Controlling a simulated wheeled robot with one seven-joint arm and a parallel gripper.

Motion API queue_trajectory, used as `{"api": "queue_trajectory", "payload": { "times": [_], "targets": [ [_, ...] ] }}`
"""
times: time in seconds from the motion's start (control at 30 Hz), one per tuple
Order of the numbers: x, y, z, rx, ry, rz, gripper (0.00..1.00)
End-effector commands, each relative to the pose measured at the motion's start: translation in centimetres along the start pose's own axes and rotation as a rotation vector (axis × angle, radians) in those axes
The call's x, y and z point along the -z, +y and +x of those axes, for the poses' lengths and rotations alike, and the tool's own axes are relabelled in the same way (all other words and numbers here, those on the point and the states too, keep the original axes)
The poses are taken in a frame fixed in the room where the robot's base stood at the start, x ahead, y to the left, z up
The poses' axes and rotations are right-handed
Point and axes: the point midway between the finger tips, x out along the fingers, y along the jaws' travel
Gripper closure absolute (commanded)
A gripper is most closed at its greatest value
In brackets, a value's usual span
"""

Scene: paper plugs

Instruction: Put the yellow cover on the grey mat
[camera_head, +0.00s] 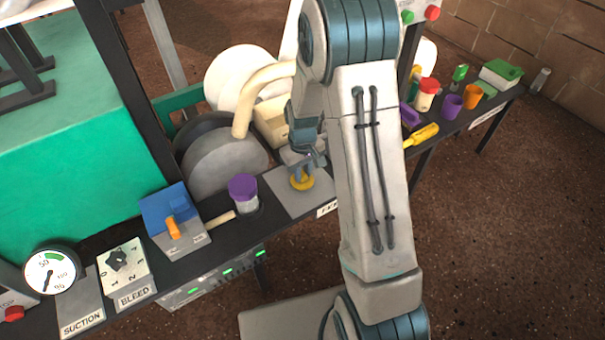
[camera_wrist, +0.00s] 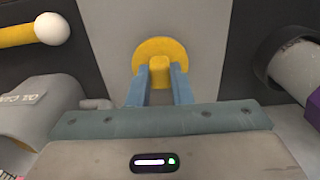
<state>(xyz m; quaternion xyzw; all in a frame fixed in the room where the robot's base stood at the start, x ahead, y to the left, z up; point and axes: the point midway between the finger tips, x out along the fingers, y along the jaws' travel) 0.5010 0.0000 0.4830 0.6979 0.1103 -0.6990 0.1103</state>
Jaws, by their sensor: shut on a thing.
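The yellow cover (camera_wrist: 158,48) is a round disc with a raised knob. My gripper (camera_wrist: 160,75) is shut on that knob, with one blue finger on each side. In the head view the yellow cover (camera_head: 302,182) is at my gripper (camera_head: 302,172), over the grey mat (camera_head: 285,190). The grey mat (camera_wrist: 200,20) also lies behind the cover in the wrist view. I cannot tell whether the cover touches the mat or is slightly above it. My arm hides the right part of the mat in the head view.
A purple-lidded container (camera_head: 243,192) stands just left of the mat. A blue and grey box with an orange lever (camera_head: 172,228) is further left. A yellow-handled tool (camera_head: 421,135) and several coloured cups stand right of my arm. A large grey disc (camera_head: 222,165) is behind.

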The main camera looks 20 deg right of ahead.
Motion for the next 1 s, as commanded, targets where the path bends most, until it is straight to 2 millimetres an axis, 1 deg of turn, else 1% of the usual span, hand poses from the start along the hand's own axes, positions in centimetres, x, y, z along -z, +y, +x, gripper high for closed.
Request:
{"api": "queue_trajectory", "payload": {
  "times": [0.2, 0.33, 0.37, 0.4, 0.43, 0.77, 0.87, 1.0],
  "targets": [
    [0.0, 0.0, 0.0, 0.0, 0.002, 0.0, 1.0],
    [0.0, 0.0, 0.4, 0.0, 0.001, 0.0, 1.0],
    [0.0, 0.0, 0.4, 0.0, 0.001, 0.0, 0.78],
    [0.0, 0.0, 0.3, 0.0, 0.002, 0.0, 0.67],
    [0.0, 0.0, 0.3, 0.0, 0.001, 0.0, 0.59],
    [0.0, 0.0, 0.0, 0.0, 0.002, 0.0, 0.59],
    [0.1, 0.0, -1.0, -0.001, 0.003, 0.0, 0.59],
    [0.1, 0.0, -3.9, -0.001, 0.005, 0.0, 0.59]
  ]
}}
